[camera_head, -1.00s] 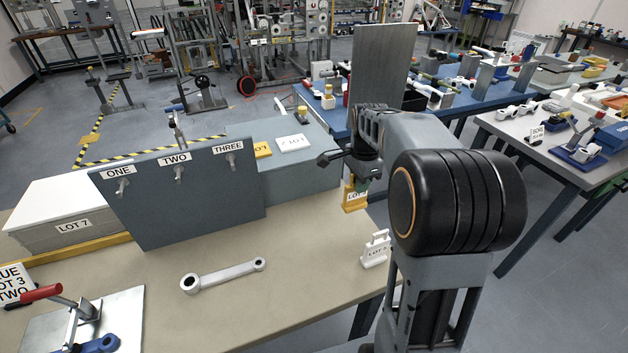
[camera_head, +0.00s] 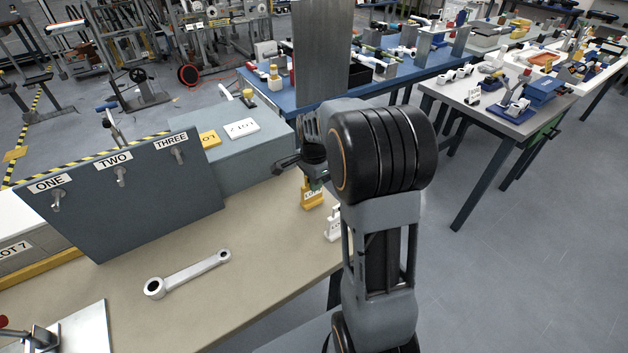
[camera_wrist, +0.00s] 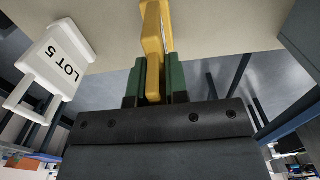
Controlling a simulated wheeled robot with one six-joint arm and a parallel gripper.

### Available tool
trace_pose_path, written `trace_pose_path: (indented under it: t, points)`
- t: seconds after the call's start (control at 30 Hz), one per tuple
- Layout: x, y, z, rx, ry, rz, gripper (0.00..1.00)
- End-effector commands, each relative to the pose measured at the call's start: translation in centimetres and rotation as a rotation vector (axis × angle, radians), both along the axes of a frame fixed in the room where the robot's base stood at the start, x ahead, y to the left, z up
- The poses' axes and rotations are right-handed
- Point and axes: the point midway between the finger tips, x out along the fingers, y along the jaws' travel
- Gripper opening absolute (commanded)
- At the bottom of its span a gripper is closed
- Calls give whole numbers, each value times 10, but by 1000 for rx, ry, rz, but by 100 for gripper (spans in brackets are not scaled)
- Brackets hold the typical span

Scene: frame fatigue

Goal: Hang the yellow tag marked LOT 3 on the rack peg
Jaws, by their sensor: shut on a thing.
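My gripper (camera_head: 314,184) is shut on a yellow tag (camera_head: 312,200) near the bench's right end. In the wrist view the yellow tag (camera_wrist: 153,45) is pinched between the green finger pads (camera_wrist: 155,80). Its label is partly hidden, so I cannot read the lot number. I cannot tell whether it touches the bench. The grey rack board (camera_head: 130,205) stands to the left with three pegs: ONE (camera_head: 58,200), TWO (camera_head: 122,176) and THREE (camera_head: 180,153). All three pegs look empty.
A white LOT 5 tag (camera_wrist: 55,65) stands close beside my gripper; the head view shows it partly hidden (camera_head: 332,226). Another yellow tag (camera_head: 209,139) and a white tag (camera_head: 241,128) lie on a grey box (camera_head: 255,155).

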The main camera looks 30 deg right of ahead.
Motion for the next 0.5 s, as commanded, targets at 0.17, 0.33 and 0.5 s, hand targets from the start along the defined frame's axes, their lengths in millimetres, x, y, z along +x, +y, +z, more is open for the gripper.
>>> trace_pose_path:
  t: [0.17,0.33,0.5]
  points:
    - [0,0,-4,0,0,0,18]
    - [0,0,-4,0,0,0,35]
    - [0,0,-4,0,0,0,40]
